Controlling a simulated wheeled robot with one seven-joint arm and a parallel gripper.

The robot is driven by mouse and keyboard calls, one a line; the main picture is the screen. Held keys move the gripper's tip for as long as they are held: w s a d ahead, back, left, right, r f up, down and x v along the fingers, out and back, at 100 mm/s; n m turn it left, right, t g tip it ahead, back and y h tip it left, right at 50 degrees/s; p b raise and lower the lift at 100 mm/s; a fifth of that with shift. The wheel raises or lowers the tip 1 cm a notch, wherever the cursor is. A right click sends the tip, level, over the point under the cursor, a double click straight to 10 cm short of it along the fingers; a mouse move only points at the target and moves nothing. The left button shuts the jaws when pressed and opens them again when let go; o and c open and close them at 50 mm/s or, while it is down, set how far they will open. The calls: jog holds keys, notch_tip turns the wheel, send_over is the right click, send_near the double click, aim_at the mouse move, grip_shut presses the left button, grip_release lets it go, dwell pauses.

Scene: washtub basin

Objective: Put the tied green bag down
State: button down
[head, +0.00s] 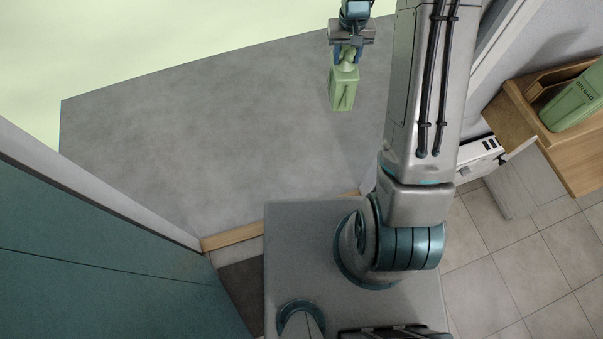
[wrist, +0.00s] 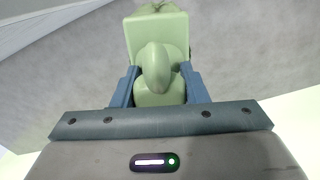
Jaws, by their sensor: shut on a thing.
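The tied green bag (head: 344,90) hangs below my gripper (head: 348,52) at the top of the head view, over the grey floor area. In the wrist view the green bag (wrist: 157,35) shows with its rounded knot between the two blue fingers of my gripper (wrist: 158,85). The fingers are shut on the bag's neck. I cannot tell for sure whether the bag's bottom touches the grey surface.
A teal panel (head: 90,235) stands at the left. The grey floor (head: 200,130) is wide and bare. A tiled floor (head: 540,255) lies at the lower right.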

jog(key=w+a+f+n+b, duration=0.15)
jog(key=f+b, duration=1.25)
jog(key=f, duration=1.4)
jog(key=w+a+f+n+b, duration=0.1)
jog(key=w+a+f+b, duration=0.2)
jog(key=f+b, duration=1.8)
jog(key=s+a+f+p, duration=0.1)
jog(key=s+a+f, duration=0.1)
jog(key=a+f, duration=0.3)
jog(key=s+a+f+p, duration=0.2)
jog(key=a+f, duration=0.3)
jog(key=f, duration=0.9)
jog(key=shift+s+a+f, duration=0.15)
jog(key=shift+a+f, duration=0.15)
jog(key=shift+a, duration=0.05)
jog(key=shift+f, duration=0.3)
jog(key=c, duration=0.8)
grip_release()
jog(key=shift+c, duration=0.2)
jog(key=shift+r, duration=0.1)
